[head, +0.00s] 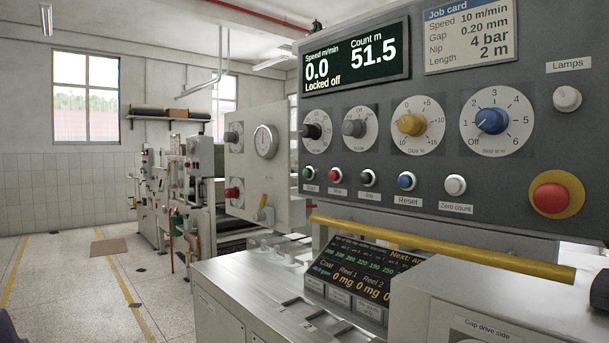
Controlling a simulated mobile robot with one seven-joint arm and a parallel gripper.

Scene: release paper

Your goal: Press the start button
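The green button (309,174) is at the left end of a row of push buttons on the grey control panel (450,140). Its small label seems to read Start. A red button (334,175) is just right of it, then a black one (367,178), a blue one (406,181) labelled Reset and a white one (455,185) labelled Zero count. The display (356,58) above reads speed 0.0, count 51.5 and Locked off. I cannot see my gripper in the head view.
Several dials stand above the buttons, including a yellow knob (411,124) and a blue knob (492,121). A large red mushroom button (551,197) is at the right. A yellow bar (440,247) runs below the panel, above a metal bench (240,285). Open floor lies left.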

